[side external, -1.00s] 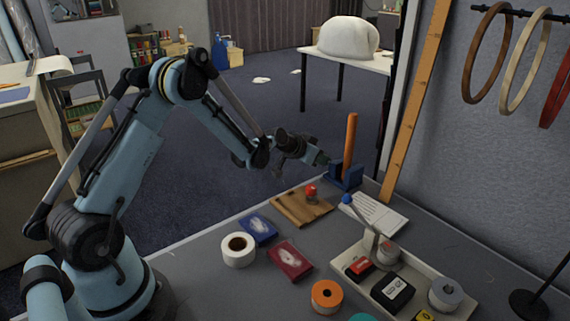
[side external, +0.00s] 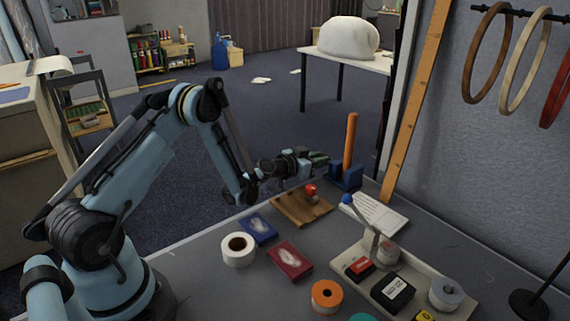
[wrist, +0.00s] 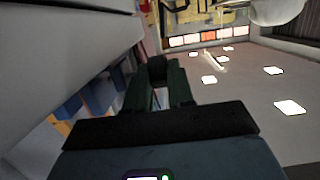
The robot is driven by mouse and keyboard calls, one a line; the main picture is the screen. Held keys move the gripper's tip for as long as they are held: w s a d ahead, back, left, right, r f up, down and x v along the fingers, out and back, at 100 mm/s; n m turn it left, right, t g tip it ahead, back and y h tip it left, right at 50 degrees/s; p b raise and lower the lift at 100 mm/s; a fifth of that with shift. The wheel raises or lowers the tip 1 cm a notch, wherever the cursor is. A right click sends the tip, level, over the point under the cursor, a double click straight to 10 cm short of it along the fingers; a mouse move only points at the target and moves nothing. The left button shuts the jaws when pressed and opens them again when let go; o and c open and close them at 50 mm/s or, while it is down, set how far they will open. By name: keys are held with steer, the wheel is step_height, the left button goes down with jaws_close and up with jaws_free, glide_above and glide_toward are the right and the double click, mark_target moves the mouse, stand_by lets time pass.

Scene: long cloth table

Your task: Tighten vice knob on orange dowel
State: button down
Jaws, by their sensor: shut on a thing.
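The orange dowel (side external: 350,138) stands nearly upright in the blue vice (side external: 345,177) at the far edge of the table. My gripper (side external: 325,160), with dark green fingers, is level at the vice's left side. In the wrist view my gripper (wrist: 157,80) is shut on a small dark piece, the vice knob (wrist: 157,68), between the fingertips. The knob is hidden behind the fingers in the side view. Blue shapes show left of the fingers in the wrist view; I cannot tell exactly which parts they are.
A wooden board (side external: 300,207) with a red knob lies just in front of the vice. A tray (side external: 440,283) holds several items. A tall wooden strip (side external: 413,100) leans on the wall behind.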

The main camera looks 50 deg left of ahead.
steer(key=c, duration=1.3)
jaws_free()
steer(key=shift+o, duration=0.2)
step_height(320, 180, up, 8)
steer(key=s, duration=0.3)
steer(key=shift+f, duration=0.15)
